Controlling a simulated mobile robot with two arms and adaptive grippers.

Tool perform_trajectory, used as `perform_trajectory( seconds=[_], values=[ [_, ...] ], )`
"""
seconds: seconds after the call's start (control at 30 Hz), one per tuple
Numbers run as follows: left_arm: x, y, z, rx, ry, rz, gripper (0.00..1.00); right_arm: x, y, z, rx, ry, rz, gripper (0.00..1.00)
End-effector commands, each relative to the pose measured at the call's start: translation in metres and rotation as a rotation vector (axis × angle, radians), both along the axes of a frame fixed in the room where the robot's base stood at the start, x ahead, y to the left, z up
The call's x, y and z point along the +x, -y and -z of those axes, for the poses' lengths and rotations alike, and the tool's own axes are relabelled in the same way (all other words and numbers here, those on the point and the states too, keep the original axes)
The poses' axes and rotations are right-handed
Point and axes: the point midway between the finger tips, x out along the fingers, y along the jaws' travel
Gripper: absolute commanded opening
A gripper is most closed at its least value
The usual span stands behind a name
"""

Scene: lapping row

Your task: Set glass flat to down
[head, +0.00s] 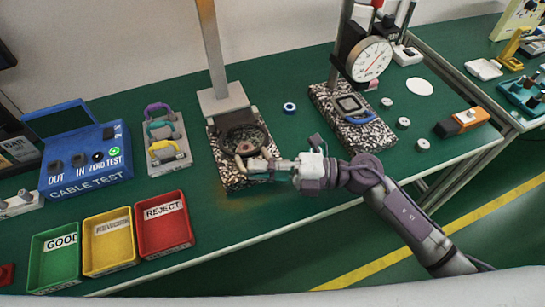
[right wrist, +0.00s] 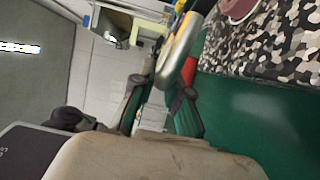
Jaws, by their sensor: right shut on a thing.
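A camouflage-speckled base (head: 228,178) with a metal column stands near the middle of the table in the head view. On it sits a round dark dish (head: 243,138), which I take to be the glass flat's seat; I cannot make out the flat or its position. My right gripper (head: 258,166) is at the front of this dish, shut on a pale curved handle (head: 240,162). In the right wrist view the handle (right wrist: 176,62) is a rounded bar between the fingers, the speckled base beside it. My left gripper is not in view.
A second speckled base (head: 372,138) with a dial gauge (head: 369,59) stands to the right. A cable tester (head: 85,160) and green, yellow and red trays (head: 164,224) are left. Small metal discs (head: 404,123) and an orange-black block (head: 462,122) lie right. Table is clear around the blue ring (head: 290,107).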

Motion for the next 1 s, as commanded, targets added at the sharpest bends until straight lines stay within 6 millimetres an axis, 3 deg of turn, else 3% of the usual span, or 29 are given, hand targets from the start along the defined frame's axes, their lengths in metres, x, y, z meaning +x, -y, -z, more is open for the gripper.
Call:
perform_trajectory(
  seconds=[0.63, 0.67, 0.77, 1.0],
  values=[
    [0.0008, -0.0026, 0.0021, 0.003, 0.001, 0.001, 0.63, 0.0027, -0.0091, 0.0077, 0.001, 0.003, 0.012, 0.0],
    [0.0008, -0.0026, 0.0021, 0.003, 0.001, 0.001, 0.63, 0.0027, -0.0091, 0.0076, 0.001, 0.003, 0.012, 0.19],
    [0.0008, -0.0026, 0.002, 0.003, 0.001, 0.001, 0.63, 0.0022, -0.0091, 0.0074, 0.002, 0.003, 0.01, 0.36],
    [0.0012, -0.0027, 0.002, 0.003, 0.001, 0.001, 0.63, 0.0008, -0.0094, 0.0072, 0.003, 0.002, 0.006, 0.39]
  ],
)
